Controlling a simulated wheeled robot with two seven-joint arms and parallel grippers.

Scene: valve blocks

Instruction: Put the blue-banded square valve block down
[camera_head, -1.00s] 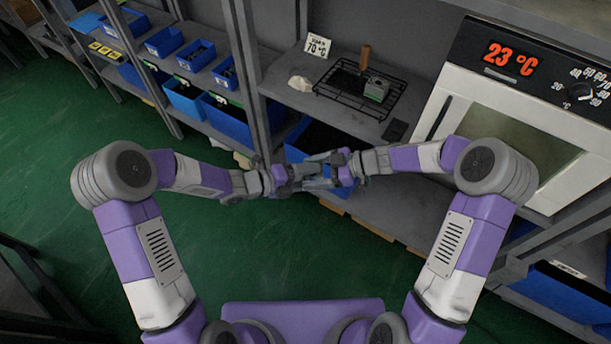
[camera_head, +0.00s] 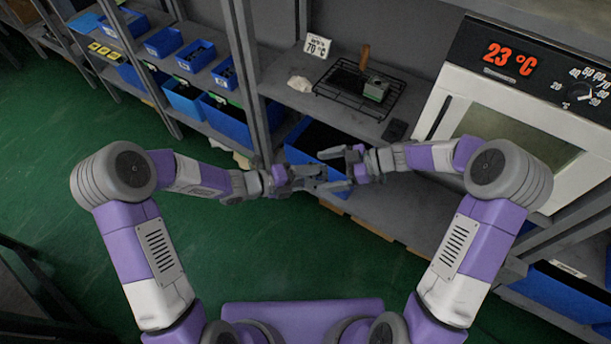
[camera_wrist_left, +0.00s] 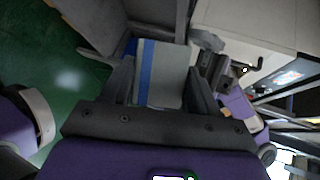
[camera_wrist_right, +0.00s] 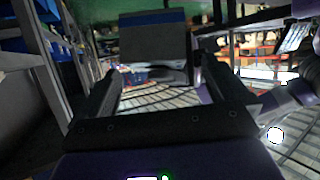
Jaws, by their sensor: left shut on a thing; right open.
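The blue-banded square valve block (camera_wrist_left: 160,73) is grey with a blue stripe and sits between the fingers of my left gripper (camera_wrist_left: 160,85) in the left wrist view. It also shows ahead of my right gripper in the right wrist view (camera_wrist_right: 152,45). In the head view my left gripper (camera_head: 305,179) is shut on it, in the air in front of the shelf; the block itself is hard to make out there. My right gripper (camera_head: 340,165) is open and empty, facing the left one, with its fingers (camera_wrist_right: 150,90) apart and clear of the block.
A wire rack (camera_head: 345,92) on the shelf holds another grey-green block (camera_head: 376,88) and a brown-handled tool (camera_head: 364,58). An oven (camera_head: 540,130) reading 23 °C stands right. A blue bin (camera_head: 303,152) is below.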

